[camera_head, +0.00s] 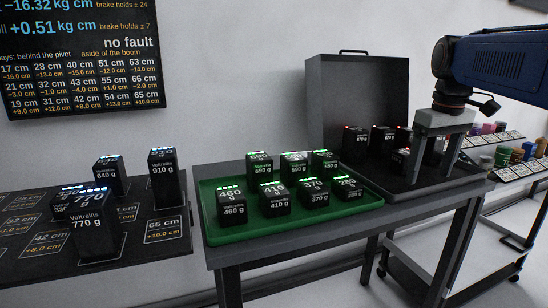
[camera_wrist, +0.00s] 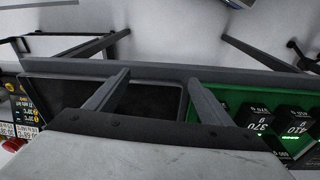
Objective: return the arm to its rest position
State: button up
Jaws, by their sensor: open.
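My gripper (camera_head: 432,172) hangs at the end of the blue arm on the right, fingers pointing down, over the right end of the table by the open dark case (camera_head: 358,88). Its fingers are apart. In the wrist view the space between the fingers (camera_wrist: 158,80) is empty, with the dark case floor and the grey table edge beyond. Several black blocks with red lights (camera_head: 355,143) stand in the case, left of the gripper. I cannot tell how high the fingertips are above the case floor.
A green tray (camera_head: 212,232) with several black weight blocks (camera_head: 273,200) is left of the case. A dark board (camera_head: 165,250) with more blocks, one marked 770 g (camera_head: 95,225), stands further left. A cart (camera_head: 510,180) with coloured pieces is at right. A display (camera_head: 80,60) hangs behind.

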jog(key=s+a+f+m+t, duration=0.1)
jog(key=s+a+f, duration=0.3)
jog(key=s+f, duration=0.6)
jog(key=s+a+f+m+t, duration=0.1)
jog(key=s+a+f, duration=0.3)
jog(key=s+f, duration=0.7)
notch_tip(320, 180, down, 2)
jog(key=shift+s+a+f+m+t, duration=0.15)
jog(key=shift+a+m+t, duration=0.2)
jog(key=shift+t, duration=0.35)
jog(key=shift+d, duration=0.1)
